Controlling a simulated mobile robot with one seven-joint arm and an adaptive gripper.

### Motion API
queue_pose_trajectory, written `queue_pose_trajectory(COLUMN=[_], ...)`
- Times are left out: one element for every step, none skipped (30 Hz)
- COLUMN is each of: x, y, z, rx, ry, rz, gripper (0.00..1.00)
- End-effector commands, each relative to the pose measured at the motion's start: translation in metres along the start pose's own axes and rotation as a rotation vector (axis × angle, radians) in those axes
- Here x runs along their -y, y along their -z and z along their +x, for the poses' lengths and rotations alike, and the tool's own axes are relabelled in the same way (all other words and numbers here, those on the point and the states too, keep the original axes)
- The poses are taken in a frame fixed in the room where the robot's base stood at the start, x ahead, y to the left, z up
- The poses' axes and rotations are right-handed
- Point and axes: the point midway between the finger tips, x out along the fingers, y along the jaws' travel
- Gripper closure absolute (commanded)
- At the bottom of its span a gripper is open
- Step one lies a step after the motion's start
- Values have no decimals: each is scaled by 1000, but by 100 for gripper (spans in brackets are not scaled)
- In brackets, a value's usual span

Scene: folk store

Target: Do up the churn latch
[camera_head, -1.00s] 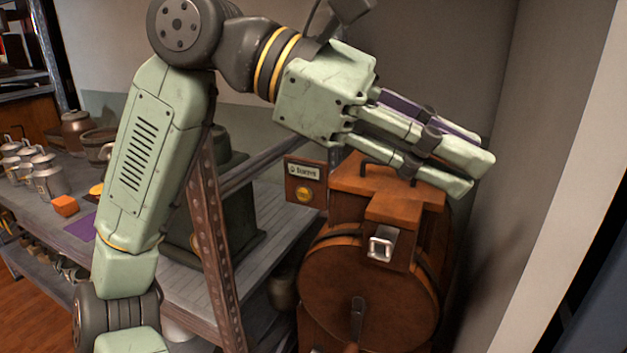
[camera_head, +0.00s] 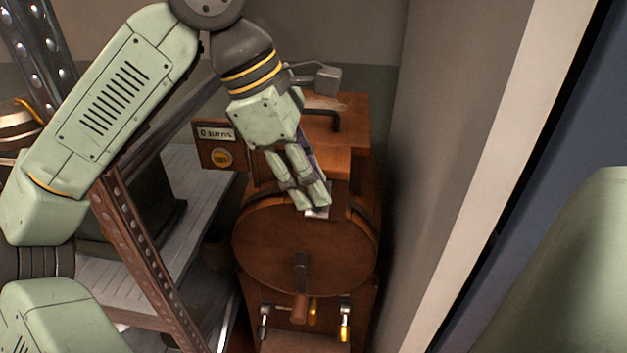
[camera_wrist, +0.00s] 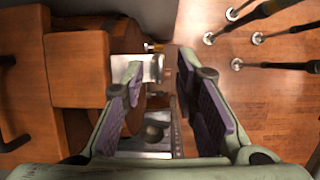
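The wooden churn (camera_head: 270,250) stands by the wall, with a round front and a lid block (camera_head: 325,160) on top. Its silver latch (camera_head: 318,213) is at the front of the lid block, mostly hidden behind my fingers. In the wrist view, the bright metal latch plate (camera_wrist: 152,70) shows at and between the fingertips, with more metal and a round knob below. My gripper (camera_head: 312,198) points down at the latch. In the wrist view my gripper (camera_wrist: 160,72) has its fingers apart, one to each side of the metal; I cannot tell whether they touch it.
A "0 turns" sign (camera_head: 217,134) with a yellow button is left of the churn. The crank (camera_head: 301,275) hangs on the churn front. A metal shelf rack (camera_head: 145,255) stands close on the left, the wall (camera_head: 425,150) close on the right.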

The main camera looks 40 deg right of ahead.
Motion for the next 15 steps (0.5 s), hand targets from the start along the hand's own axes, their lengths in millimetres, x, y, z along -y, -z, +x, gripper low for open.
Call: queue_pose_trajectory(x=[0, 0, 0, 0, 0, 0, 0, 0, 0, 0, 0, 0, 0, 0, 0], y=[0, 0, 0, 0, 0, 0, 0, 0, 0, 0, 0, 0, 0, 0, 0], z=[5, 8, 11, 13, 14, 15, 16, 16, 16, 16, 16, 16, 16, 16, 16], rx=[0, 0, 0, 0, 0, 0, 0, 0, 1, 1, 1, 1, 1, 1, 0], ry=[1, 1, 1, 1, 1, 0, 0, 0, 0, 0, 0, 0, 0, 0, 0], rz=[1, 0, 0, 0, 0, 0, 0, 0, 0, 0, 0, 0, 0, 0, 0], gripper=[73, 73, 73, 73, 73, 73, 73, 73, 73, 73, 73, 73, 73, 73, 76])
